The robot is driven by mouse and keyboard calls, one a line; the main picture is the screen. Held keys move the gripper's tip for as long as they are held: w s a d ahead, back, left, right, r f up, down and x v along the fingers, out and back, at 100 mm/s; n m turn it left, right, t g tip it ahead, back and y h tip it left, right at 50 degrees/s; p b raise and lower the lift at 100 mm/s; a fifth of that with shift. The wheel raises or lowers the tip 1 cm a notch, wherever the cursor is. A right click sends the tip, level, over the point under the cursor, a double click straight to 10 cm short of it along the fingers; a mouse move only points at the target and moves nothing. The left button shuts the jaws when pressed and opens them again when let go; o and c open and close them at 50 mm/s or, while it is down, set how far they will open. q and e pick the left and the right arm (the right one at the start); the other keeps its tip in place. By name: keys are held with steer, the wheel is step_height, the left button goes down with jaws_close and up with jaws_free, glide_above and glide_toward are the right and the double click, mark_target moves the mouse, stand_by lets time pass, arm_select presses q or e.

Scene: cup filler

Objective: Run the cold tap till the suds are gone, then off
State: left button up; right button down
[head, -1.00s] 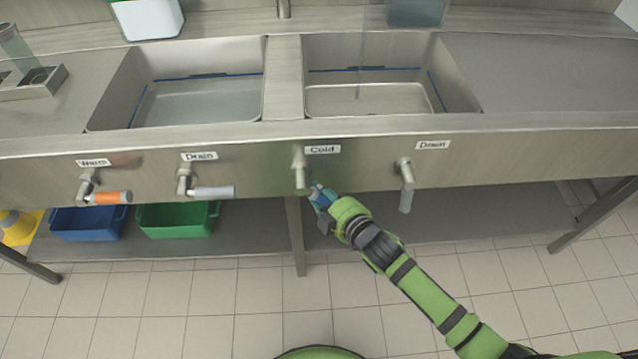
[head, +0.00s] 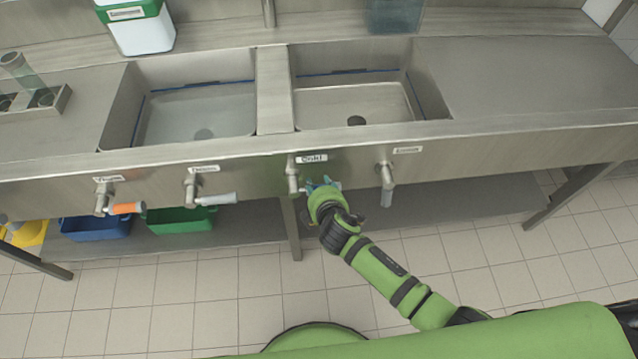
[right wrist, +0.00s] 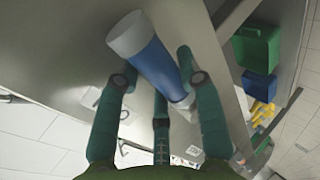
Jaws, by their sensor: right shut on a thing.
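The cold tap (head: 293,178) is on the sink front under its "Cold" label (head: 311,158). My right gripper (head: 325,184) is shut on its blue handle. In the right wrist view the blue handle (right wrist: 152,57) with a pale end lies between the fingers. The handle points sideways to the right, partly hidden by the gripper in the head view. The right basin (head: 352,103) shows a bare floor with a dark drain hole. No suds and no water stream show in it. My left gripper is not in view.
The right drain handle (head: 387,198) hangs down; the left drain handle (head: 216,199) and orange warm handle (head: 127,208) point right. The left basin (head: 198,108) is beside. Blue (head: 96,228) and green (head: 179,220) bins sit on the lower shelf.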

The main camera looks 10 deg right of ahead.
steer(key=shift+w+d+r, duration=0.1)
steer(key=shift+r, duration=0.05)
stand_by(0.4)
steer(key=c, duration=0.8)
jaws_free()
steer(key=shift+o, duration=0.2)
steer(key=a+v, duration=0.1)
steer(key=v, duration=1.1)
steer(key=shift+d, duration=0.25)
